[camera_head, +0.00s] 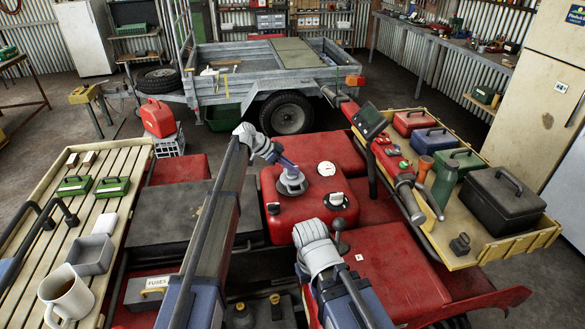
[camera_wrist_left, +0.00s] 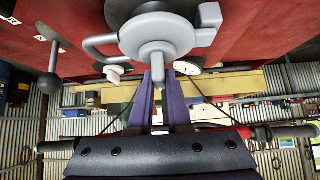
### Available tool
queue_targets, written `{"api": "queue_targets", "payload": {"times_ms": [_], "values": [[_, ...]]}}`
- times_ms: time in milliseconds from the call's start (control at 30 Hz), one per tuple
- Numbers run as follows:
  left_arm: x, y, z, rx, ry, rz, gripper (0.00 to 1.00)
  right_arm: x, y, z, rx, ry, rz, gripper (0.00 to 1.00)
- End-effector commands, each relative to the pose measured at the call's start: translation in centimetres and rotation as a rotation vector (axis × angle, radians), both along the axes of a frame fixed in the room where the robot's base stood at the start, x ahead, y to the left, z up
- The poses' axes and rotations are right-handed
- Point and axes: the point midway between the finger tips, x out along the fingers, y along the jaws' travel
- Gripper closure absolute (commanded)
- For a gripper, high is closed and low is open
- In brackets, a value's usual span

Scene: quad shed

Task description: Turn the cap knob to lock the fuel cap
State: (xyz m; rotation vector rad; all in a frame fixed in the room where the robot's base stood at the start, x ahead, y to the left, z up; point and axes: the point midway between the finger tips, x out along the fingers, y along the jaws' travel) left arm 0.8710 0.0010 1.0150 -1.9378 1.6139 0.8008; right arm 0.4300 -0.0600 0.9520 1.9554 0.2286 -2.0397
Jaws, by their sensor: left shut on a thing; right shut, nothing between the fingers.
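The grey round fuel cap (camera_head: 291,185) sits on the red tank (camera_head: 287,212). In the left wrist view the cap (camera_wrist_left: 155,32) fills the top centre, and its knob's narrow fin (camera_wrist_left: 157,70) points towards my left gripper (camera_wrist_left: 157,76). The gripper's two purple fingers are shut on the knob, one on each side of the fin. In the head view my left gripper (camera_head: 285,172) reaches the cap from upper left. My right gripper (camera_head: 312,258) is lower, above the red bodywork, shut and empty; its fingertips are hard to make out.
A white gauge (camera_head: 326,168) and a pale knob (camera_head: 336,199) are right of the cap. A black ball-topped lever (camera_head: 339,227) stands close to my right wrist. Handlebars (camera_head: 404,181) and a wooden rack (camera_head: 490,241) with boxes lie right. A slatted rack (camera_head: 35,233) lies left.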

Motion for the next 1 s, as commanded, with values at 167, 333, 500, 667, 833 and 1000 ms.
{"api": "queue_targets", "payload": {"times_ms": [167, 333, 500, 667, 833, 1000], "values": [[-0.1, 0.1, -0.1, 0.005, 0.002, -0.003, 1.0, 0.0, 0.0, 0.0, 0.0, 0.0, 0.0, 1.0], [-0.1, 0.1, -0.1, 0.004, 0.002, -0.001, 0.66, 0.0, 0.0, 0.0, 0.0, 0.0, 0.0, 1.0], [-0.1, 0.0, 0.0, 0.002, 0.001, -0.001, 0.54, 0.0, 0.0, 0.0, 0.0, 0.0, 0.0, 1.0], [-0.1, 0.0, 0.0, 0.002, 0.001, -0.001, 0.54, 0.0, 0.0, 0.0, 0.0, 0.0, 0.0, 1.0], [-0.1, 0.4, 0.5, 0.001, 0.001, 0.001, 0.54, 0.0, 0.0, 0.5, 0.0, 0.0, 0.0, 1.0], [-0.4, 1.5, 1.9, 0.002, 0.001, 0.001, 0.54, 0.0, 0.0, 2.0, 0.0, 0.0, 0.0, 1.0]]}}
